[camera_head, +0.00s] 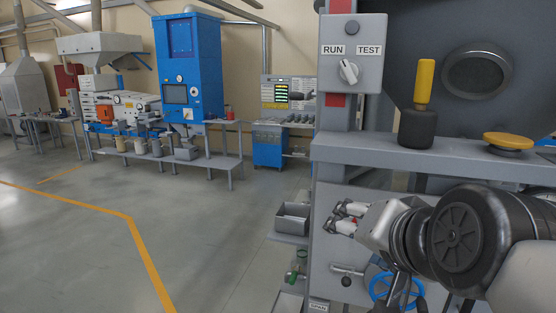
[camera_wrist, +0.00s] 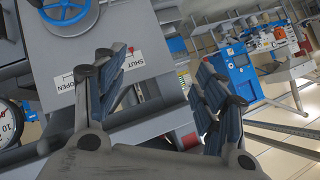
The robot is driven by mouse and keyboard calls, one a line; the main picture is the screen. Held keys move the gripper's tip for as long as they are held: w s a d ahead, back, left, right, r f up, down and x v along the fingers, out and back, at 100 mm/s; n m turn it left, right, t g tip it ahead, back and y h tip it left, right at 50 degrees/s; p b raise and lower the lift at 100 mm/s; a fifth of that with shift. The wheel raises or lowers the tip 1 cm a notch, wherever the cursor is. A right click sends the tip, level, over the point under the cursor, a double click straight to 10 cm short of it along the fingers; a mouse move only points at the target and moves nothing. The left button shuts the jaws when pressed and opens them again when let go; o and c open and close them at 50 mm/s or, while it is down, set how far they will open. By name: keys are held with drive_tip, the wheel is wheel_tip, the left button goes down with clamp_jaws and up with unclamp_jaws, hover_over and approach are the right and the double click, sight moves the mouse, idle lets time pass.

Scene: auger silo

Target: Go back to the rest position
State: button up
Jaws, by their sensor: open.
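My gripper (camera_head: 345,217) is in front of the grey machine panel (camera_head: 329,258), to the left of my wrist in the head view. It also shows in the wrist view (camera_wrist: 163,76), with its two blue-padded fingers spread apart. Nothing is held between them. Behind the left finger is a plate with a SHUT/OPEN label (camera_wrist: 136,62) and a small red pointer. I cannot tell from the frames how far the fingers are from the panel. No marker of a rest position is visible.
A blue handwheel (camera_head: 380,287) is below my wrist. A ledge (camera_head: 455,149) above carries a yellow-handled tool (camera_head: 424,85) and a yellow knob (camera_head: 508,140). A RUN/TEST selector (camera_head: 348,71) is higher up. A grey tray (camera_head: 292,218) sits left of the panel. The floor at left is clear.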

drive_tip(key=s+f+n+g+b, duration=0.3)
drive_tip(key=s+f+b, duration=0.3)
drive_tip(key=f, duration=1)
drive_tip(key=s+d+f+n+g+h+b, duration=0.1)
drive_tip(key=s+f+n+g+b, duration=0.2)
drive_tip(key=f, duration=1.4)
drive_tip(key=s+b, duration=0.4)
drive_tip(key=s, duration=0.3)
drive_tip(key=shift+s+d+n+g, duration=0.15)
drive_tip(key=shift+s+n+g, duration=0.1)
drive_tip(key=shift+n+g, duration=0.05)
drive_tip(key=shift+c, duration=0.5)
